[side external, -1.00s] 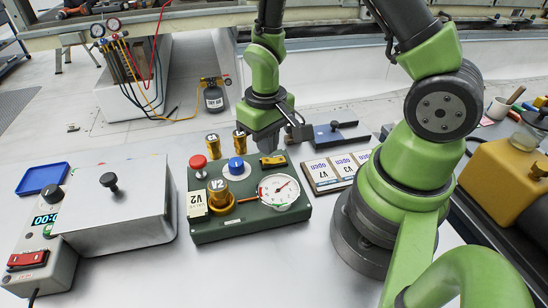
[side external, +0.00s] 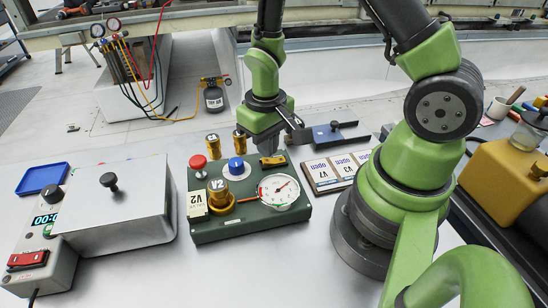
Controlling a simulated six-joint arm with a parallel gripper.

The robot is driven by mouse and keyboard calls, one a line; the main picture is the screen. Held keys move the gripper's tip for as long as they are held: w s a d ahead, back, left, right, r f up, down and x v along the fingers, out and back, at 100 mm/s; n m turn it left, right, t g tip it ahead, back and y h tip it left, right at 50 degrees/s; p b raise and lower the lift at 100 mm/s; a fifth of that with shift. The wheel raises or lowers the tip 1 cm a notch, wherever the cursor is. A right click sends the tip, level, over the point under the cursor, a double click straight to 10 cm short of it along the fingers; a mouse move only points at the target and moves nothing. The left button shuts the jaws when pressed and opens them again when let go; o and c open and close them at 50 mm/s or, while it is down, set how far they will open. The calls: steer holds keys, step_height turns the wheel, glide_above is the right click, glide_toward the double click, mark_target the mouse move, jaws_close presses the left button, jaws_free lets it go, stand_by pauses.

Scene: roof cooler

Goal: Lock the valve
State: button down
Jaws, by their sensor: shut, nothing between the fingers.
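A green block (side external: 245,228) carries a brass valve marked V2 (side external: 219,200), a red button (side external: 198,162), a blue knob (side external: 236,166) and a round dial gauge (side external: 279,191). A small brass piece (side external: 273,161) lies at the block's back right corner. My gripper (side external: 270,149) points down just above and behind that piece. It is shut and empty. Its fingertips are partly hidden, so I cannot tell whether they touch the piece.
Two brass cylinders (side external: 213,146) stand behind the block. A board (side external: 317,170) with cards reading "open" lies right of it. A dark blue block with a handle (side external: 336,134) is behind. A grey lidded box (side external: 115,205) and timer unit (side external: 42,250) stand left. The front table is clear.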

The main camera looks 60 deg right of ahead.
mark_target(267, 161)
steer(key=shift+f, duration=1)
stand_by(0.3)
steer(key=shift+r, duration=3.5)
steer(key=shift+r, duration=0.1)
steer(key=s+a+r+t, duration=0.1)
steer(key=s+r+t, duration=0.1)
steer(key=r, duration=0.4)
steer(key=s+a+r+t+y, duration=0.1)
steer(key=s+a+r+t, duration=0.1)
steer(key=s+r, duration=0.2)
steer(key=s+a+r+m+t+y, duration=0.1)
steer(key=s+r+t, duration=0.2)
steer(key=r, duration=0.6)
steer(key=shift+s+a, duration=0.25)
steer(key=shift+s, duration=0.3)
